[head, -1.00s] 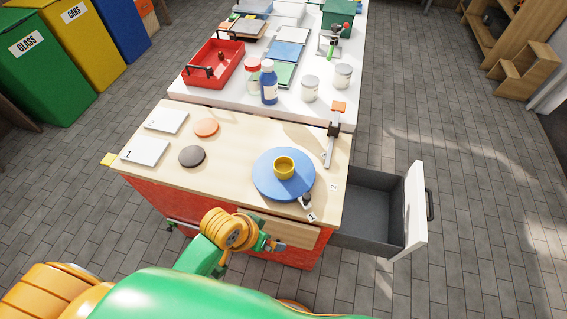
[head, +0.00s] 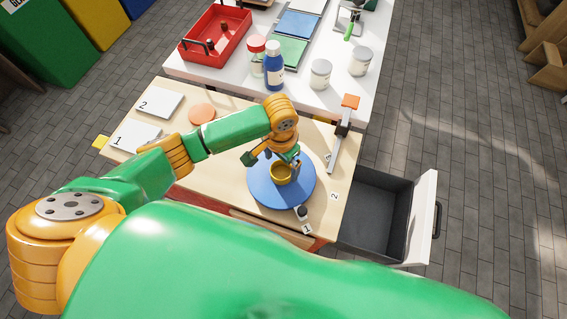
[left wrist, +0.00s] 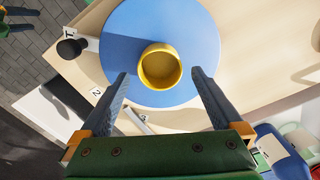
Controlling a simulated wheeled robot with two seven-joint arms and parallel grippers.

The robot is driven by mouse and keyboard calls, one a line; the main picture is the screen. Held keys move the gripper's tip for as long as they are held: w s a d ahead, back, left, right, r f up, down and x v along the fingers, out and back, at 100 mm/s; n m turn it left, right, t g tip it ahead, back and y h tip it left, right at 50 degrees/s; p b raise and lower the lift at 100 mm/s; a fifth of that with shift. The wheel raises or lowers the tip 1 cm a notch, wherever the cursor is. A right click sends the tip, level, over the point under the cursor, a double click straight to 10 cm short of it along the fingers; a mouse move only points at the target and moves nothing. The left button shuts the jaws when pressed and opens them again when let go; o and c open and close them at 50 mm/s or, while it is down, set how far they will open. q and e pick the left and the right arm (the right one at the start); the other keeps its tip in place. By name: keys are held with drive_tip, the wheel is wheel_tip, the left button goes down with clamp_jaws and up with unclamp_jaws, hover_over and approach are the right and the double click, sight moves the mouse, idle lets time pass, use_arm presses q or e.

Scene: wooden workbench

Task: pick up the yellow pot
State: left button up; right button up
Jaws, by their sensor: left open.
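The yellow pot (head: 281,174) stands upright on a round blue disc (head: 262,193) on the wooden workbench. In the left wrist view the pot (left wrist: 160,67) sits just beyond my open fingers, roughly centred between them, on the blue disc (left wrist: 120,45). My left gripper (head: 283,160) is above and close to the pot, and partly covers it in the head view. Its two dark fingers (left wrist: 165,88) are spread wide and empty in the left wrist view. I cannot tell whether a finger touches the pot.
A small black-knobbed item (head: 301,212) is at the disc's front edge. White tiles (head: 137,134) lie at left. Jars (head: 320,74) and a red tray (head: 216,36) stand behind. An open drawer (head: 378,215) juts out right.

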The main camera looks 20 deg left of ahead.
sight(282, 173)
use_arm(q)
drive_tip(key=f, duration=0.3)
drive_tip(key=shift+s+f, duration=0.3)
drive_tip(key=shift+f, duration=0.05)
drive_tip(key=shift+w+f, duration=0.2)
drive_tip(key=shift+w, duration=0.2)
drive_tip(key=shift+s+r, duration=0.15)
drive_tip(key=shift+s, duration=0.05)
drive_tip(key=c, duration=1)
drive_tip(key=shift+c, duration=1.2)
drive_tip(key=shift+w, duration=0.1)
